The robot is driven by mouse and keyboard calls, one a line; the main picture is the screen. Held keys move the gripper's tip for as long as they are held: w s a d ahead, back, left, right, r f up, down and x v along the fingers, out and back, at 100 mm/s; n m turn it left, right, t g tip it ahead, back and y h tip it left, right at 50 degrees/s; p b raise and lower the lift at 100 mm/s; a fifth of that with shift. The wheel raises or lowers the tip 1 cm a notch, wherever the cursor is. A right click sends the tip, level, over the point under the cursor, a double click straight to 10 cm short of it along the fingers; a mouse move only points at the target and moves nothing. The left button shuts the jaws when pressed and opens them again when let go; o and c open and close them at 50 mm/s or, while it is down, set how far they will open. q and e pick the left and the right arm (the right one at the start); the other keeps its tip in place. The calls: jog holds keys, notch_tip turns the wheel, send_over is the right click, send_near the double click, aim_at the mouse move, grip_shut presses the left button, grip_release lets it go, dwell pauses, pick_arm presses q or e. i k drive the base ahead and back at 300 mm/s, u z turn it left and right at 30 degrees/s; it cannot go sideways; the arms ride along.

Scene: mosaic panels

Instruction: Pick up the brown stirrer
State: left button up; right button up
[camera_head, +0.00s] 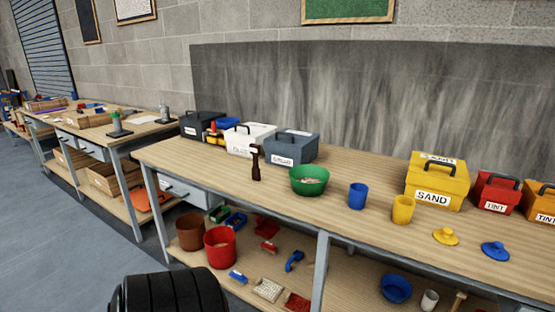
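A dark brown upright tool (256,164) with a wider head stands on the long workbench (365,205), in front of the grey toolbox and left of the green bowl. It may be the brown stirrer, but it is too small to be sure. A light wooden handle (459,300) also shows on the lower shelf at the bottom right, partly cut off by the frame. Neither of my grippers is in view.
On the bench are a green bowl (308,181), blue cup (357,196), yellow cup (402,209), yellow SAND box (436,183) and grey box (291,148). Red bucket (220,247) and several small items lie below. Open floor (60,250) is at left.

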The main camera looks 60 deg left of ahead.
aim_at(254, 149)
jog(key=u, duration=0.3)
jog(key=i, duration=0.85)
jog(key=u, duration=1.15)
jog(key=i, duration=0.5)
jog(key=u, duration=0.55)
